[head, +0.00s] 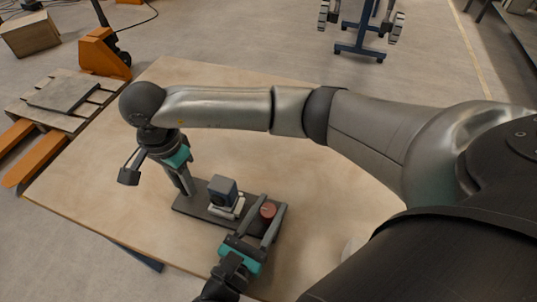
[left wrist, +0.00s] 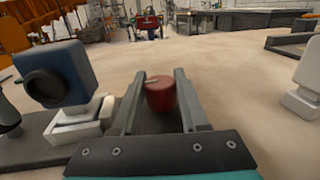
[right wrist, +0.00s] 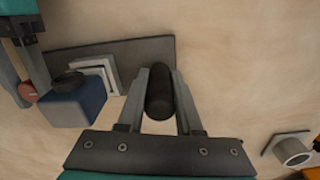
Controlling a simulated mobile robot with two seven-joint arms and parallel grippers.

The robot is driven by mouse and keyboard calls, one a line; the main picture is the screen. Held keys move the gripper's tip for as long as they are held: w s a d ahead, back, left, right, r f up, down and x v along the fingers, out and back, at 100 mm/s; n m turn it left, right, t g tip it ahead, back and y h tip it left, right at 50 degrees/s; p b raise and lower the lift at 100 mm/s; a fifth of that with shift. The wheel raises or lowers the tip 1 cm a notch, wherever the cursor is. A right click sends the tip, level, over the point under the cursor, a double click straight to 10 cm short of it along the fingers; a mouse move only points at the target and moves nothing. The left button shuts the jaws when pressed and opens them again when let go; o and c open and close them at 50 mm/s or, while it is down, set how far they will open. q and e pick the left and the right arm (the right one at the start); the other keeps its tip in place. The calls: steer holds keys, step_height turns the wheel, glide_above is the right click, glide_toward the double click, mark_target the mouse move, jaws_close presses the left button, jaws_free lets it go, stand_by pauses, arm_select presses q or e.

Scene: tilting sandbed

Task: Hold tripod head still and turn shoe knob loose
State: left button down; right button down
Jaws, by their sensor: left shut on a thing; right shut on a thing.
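The tripod head has a dark base plate (head: 195,207) lying on the table. A blue camera-like block (head: 222,190) with a dark round front sits on its pale shoe bracket (left wrist: 78,125). A red knob (head: 268,211) with a small pale marker on top stands at the plate's right end. My left gripper (head: 271,207) is shut on the red knob, one finger on each side. My right gripper (right wrist: 160,85) is shut on an upright black cylindrical grip (right wrist: 160,95) at the plate's other end. In the head view that grip is mostly hidden by the right gripper.
The wooden table (head: 120,180) is mostly clear around the plate. A pale round-holed fixture (right wrist: 293,150) stands apart on it. My right arm crosses above the table. An orange pallet jack (head: 103,52) and a blue stand (head: 360,45) are on the floor beyond.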

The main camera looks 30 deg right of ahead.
stand_by(0.4)
arm_select(q)
steer(key=shift+c, duration=2.1)
jaws_free()
steer(key=shift+a, duration=0.1)
steer(key=v, duration=1.2)
steer(key=shift+s+r, duration=0.1)
steer(key=shift+s, duration=0.1)
